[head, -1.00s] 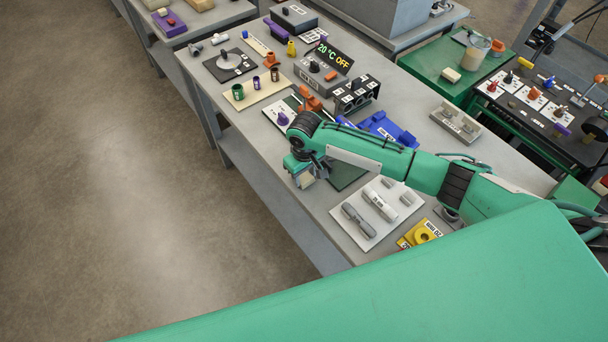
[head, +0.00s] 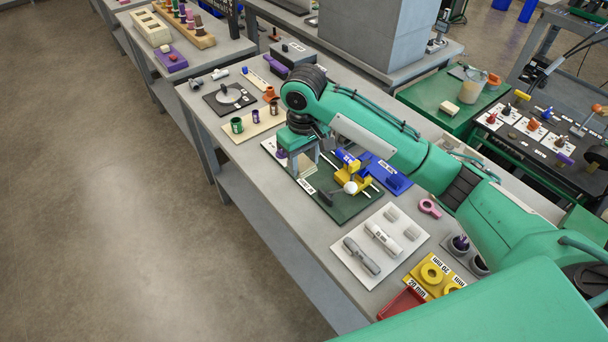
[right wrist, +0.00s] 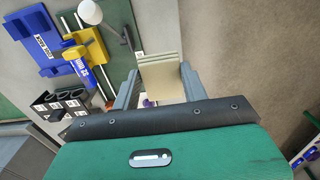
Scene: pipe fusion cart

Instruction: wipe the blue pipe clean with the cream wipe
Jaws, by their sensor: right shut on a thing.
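My right gripper (head: 304,162) is over the left part of the dark green mat (head: 352,203). It is shut on the cream wipe (right wrist: 160,74), a folded pad that shows between the two fingers in the right wrist view. The blue pipe (right wrist: 82,70), with a white label, sits at the yellow clamp (right wrist: 90,50); in the head view the blue pipe (head: 344,157) lies just right of the gripper, apart from it. A white ball-like knob (head: 351,188) stands at the clamp's front. My left gripper is not in view.
A blue block (head: 388,176) lies beyond the clamp. A dark angled handle (head: 327,196) is on the mat near the gripper. A white board (head: 350,262) with grey tools lies nearer, and a beige board with cups (head: 237,125) lies to the left. The floor at left is clear.

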